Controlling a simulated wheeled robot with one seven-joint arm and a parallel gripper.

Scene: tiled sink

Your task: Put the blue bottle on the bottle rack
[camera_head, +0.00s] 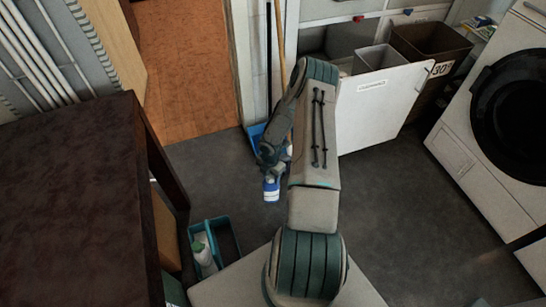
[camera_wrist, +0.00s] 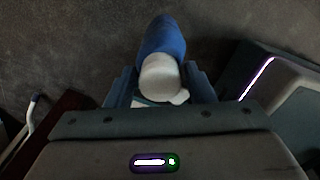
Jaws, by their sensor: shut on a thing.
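The blue bottle (camera_head: 271,189) hangs below my gripper (camera_head: 272,165) in the head view, above the grey floor. In the wrist view the blue bottle (camera_wrist: 162,40) shows its white cap end toward the camera. My gripper (camera_wrist: 161,88) has one finger on each side of the bottle near its white top and is shut on it. A teal open holder (camera_head: 228,238) on the floor at lower left looks like the bottle rack. It has a white bottle with a green part (camera_head: 202,250) in its left compartment; its right compartment looks empty.
A dark table (camera_head: 70,190) fills the left, close to the holder. A white laundry cabinet (camera_head: 380,105) with bins stands behind my arm, and a washing machine (camera_head: 500,140) is at right. A broom and blue dustpan (camera_head: 256,133) lean behind the gripper. Grey floor is clear between.

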